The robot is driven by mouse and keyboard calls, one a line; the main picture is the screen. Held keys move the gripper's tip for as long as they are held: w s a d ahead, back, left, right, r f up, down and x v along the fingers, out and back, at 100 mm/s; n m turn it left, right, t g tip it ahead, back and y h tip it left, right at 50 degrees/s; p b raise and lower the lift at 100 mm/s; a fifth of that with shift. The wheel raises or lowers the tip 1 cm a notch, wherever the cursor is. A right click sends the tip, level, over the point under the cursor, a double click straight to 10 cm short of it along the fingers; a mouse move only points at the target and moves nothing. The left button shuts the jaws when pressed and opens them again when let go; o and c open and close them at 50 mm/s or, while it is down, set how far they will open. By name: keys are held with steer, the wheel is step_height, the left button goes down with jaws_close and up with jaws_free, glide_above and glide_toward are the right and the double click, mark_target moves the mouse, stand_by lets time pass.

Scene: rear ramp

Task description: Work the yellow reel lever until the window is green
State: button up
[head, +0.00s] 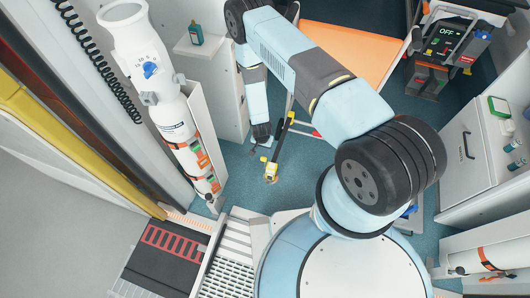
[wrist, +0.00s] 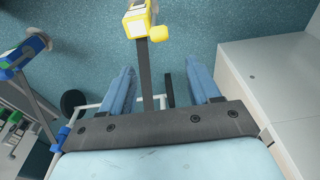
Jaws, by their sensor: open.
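The yellow reel (wrist: 136,22) lies at the top edge of the wrist view, partly cut off, beyond my fingertips. A rounded yellow lever end (wrist: 159,33) sticks out on its right side. A dark strap (wrist: 145,75) runs from the reel down between my fingers. The reel also shows small on the floor in the head view (head: 270,171). The window's colour is too small and cut off to tell. My gripper (wrist: 160,76) is open, its two light-blue fingers apart on either side of the strap. In the head view my gripper (head: 261,142) hangs just left of the strap, above the reel.
A blue reel (wrist: 24,52) with its own strap is at the left of the wrist view. A pale cabinet (wrist: 270,75) stands at the right there. The orange stretcher (head: 355,48) and its wheeled frame are close by. Blue floor around the yellow reel is clear.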

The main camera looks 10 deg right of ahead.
mark_target(264, 158)
steer(key=shift+w, duration=0.1)
steer(key=shift+c, duration=0.2)
steer(key=shift+g+y, duration=0.4)
steer(key=shift+g, duration=0.2)
steer(key=f, duration=0.4)
steer(key=w+f, duration=0.1)
steer(key=f, duration=0.8)
steer(key=shift+w+d+f, duration=0.2)
steer(key=shift+d+f, duration=0.15)
steer(key=shift+f, duration=0.05)
steer(key=shift+c, duration=0.2)
jaws_close()
